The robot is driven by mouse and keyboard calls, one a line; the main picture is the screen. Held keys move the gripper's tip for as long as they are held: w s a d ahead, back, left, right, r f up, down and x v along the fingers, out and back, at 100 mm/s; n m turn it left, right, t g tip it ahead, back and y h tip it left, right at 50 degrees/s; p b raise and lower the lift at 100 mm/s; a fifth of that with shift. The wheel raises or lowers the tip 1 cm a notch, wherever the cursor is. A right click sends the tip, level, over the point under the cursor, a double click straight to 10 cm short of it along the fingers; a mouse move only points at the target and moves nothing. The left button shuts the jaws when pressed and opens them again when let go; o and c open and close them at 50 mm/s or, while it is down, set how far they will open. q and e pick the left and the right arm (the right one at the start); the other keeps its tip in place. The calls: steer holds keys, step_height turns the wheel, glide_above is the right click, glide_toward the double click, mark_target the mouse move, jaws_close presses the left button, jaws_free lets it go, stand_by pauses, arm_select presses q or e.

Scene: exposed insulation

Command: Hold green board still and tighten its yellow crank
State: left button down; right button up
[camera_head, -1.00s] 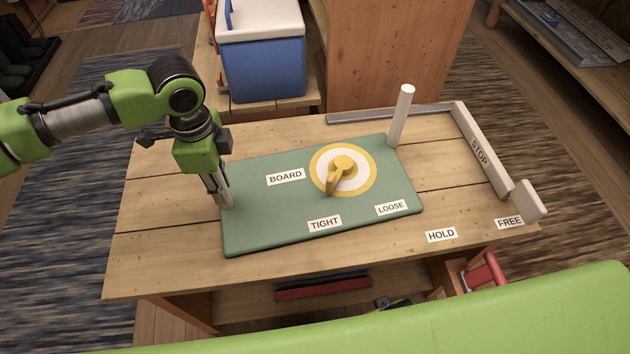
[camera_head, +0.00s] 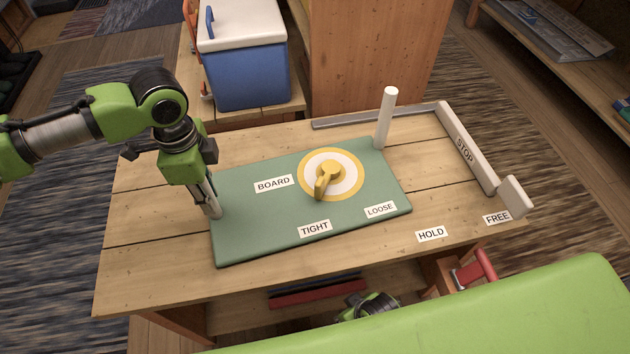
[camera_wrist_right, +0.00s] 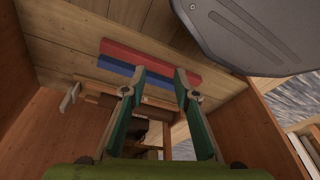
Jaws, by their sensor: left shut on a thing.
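The green board (camera_head: 260,220) lies flat on the wooden table. Its yellow crank (camera_head: 328,176) sits on a white disc with a yellow ring, and its handle points to the front and slightly left, nearer the TIGHT label (camera_head: 314,228) than the LOOSE label (camera_head: 380,209). My left gripper (camera_head: 213,212) points down and is shut on the board's left edge. In the right wrist view my right gripper (camera_wrist_right: 158,74) is open and empty, facing red and blue flat items below the tabletop. Part of my right arm shows below the table's front edge in the head view.
A white post (camera_head: 386,118) stands at the board's back right corner. A grey STOP bar (camera_head: 464,149) runs along the table's right side, its end block near the FREE label (camera_head: 497,218). A HOLD label (camera_head: 431,234) lies in front. A blue cooler (camera_head: 246,75) stands behind.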

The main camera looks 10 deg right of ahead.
steer(key=s+a+r+n+g+y, duration=0.1)
steer(key=s+a+r+n+y, duration=0.2)
steer(key=a+r, duration=0.65)
steer(key=s+a+r+n+y, duration=0.15)
steer(key=a+r+n, duration=0.35)
steer(key=a+r, duration=0.5)
steer(key=w+a+r+n+g+y, duration=0.1)
steer(key=w+a+r+n+g, duration=0.1)
steer(key=a+r+n, duration=0.3)
steer(key=w+a+r+n+g+y, duration=0.1)
steer(key=w+a+r+n, duration=0.1)
steer(key=r, duration=0.5)
steer(key=n+t+h, duration=0.5)
steer(key=n+h, duration=0.5)
steer(key=h, duration=0.1)
glide_toward(320, 182)
steer(key=shift+y, duration=0.25)
steer(key=x, duration=1)
steer(key=shift+d, duration=0.2)
jaws_close()
